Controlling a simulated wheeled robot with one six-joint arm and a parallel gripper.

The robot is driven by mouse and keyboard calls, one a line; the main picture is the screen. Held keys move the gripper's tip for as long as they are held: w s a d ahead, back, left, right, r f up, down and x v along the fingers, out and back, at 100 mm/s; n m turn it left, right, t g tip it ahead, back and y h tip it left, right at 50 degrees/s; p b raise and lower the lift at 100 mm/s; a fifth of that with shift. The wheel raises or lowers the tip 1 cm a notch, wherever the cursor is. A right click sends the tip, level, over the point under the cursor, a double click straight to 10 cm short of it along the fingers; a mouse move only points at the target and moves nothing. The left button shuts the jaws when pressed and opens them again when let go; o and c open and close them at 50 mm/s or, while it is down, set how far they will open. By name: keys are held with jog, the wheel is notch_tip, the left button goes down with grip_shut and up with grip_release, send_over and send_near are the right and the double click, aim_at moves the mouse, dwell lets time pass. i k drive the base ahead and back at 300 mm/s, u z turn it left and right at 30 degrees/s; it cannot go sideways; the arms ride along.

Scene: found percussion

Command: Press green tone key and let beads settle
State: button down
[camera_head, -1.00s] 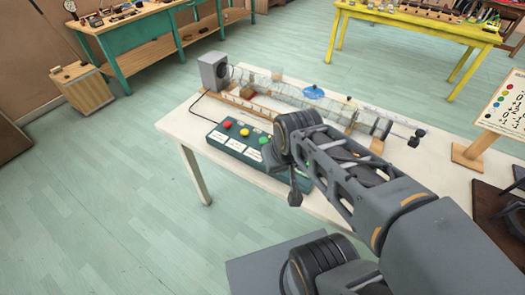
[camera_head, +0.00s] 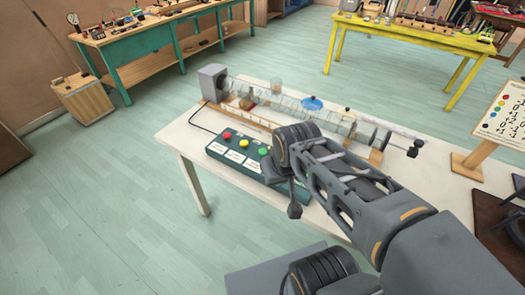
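A dark green key box (camera_head: 214,148) lies near the front edge of the white table (camera_head: 187,139). Its red key (camera_head: 227,135), yellow key (camera_head: 244,142) and green key (camera_head: 263,150) show in a row, with pale labels in front. The green key is just left of my arm's big dark joint, which hides the box's right part. Behind the box, a long clear segmented tube (camera_head: 300,103) runs along a wooden stand. Beads inside it are too small to make out.
A chart board (camera_head: 505,112) on a wooden stand is at right. The white tabletop left of the key box is clear.

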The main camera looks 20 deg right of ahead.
aim_at(262, 152)
jog(key=u, duration=0.05)
jog(key=k, duration=0.5)
jog(key=u, duration=1)
jog(key=i, duration=0.65)
jog(key=z, duration=0.65)
